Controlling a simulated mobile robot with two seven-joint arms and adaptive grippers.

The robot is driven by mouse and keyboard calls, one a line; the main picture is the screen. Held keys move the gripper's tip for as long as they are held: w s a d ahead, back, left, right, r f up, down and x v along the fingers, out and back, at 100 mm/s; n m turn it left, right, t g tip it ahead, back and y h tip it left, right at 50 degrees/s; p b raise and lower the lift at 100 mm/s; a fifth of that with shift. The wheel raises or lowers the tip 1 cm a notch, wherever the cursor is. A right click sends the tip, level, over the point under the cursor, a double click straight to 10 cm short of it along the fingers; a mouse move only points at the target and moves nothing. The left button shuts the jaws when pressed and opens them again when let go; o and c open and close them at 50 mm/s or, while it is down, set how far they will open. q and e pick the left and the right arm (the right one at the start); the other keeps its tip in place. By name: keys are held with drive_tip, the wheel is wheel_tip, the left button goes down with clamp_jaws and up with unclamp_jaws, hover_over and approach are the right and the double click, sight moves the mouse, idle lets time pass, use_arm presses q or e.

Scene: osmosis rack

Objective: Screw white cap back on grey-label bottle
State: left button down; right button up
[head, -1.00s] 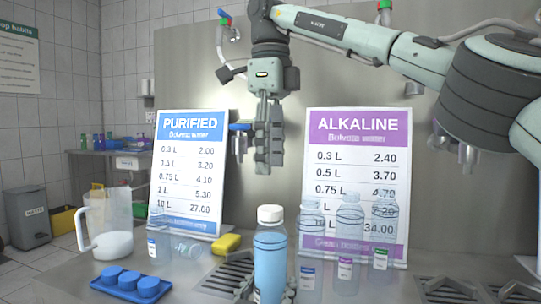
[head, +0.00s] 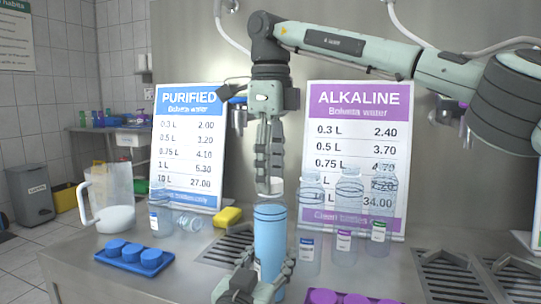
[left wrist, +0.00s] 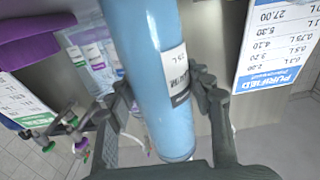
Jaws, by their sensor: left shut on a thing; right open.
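The grey-label bottle (head: 270,238) is tall, upright and blue. In the left wrist view the bottle (left wrist: 150,65) shows a white label with a dark grey band. My left gripper (head: 262,287) is shut around its lower part; its fingers (left wrist: 168,92) flank the bottle in the wrist view. The white cap (head: 270,187) is at the bottle's mouth, partly hidden by fingers. I cannot tell how tightly it sits. My right gripper (head: 268,182) points straight down from above, open, with its fingertips at the cap.
A blue tray with blue caps (head: 132,262) is at left, and a purple one (head: 340,297) at front. Clear bottles (head: 310,240) stand close right of the bottle.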

drive_tip(key=shift+c, duration=0.6)
drive_tip(key=c, duration=1.1)
drive_tip(key=m, duration=0.5)
drive_tip(key=shift+c, duration=0.2)
drive_tip(key=o, duration=1.3)
drive_tip(key=shift+r, duration=2.2)
drive_tip(key=shift+c, duration=0.2)
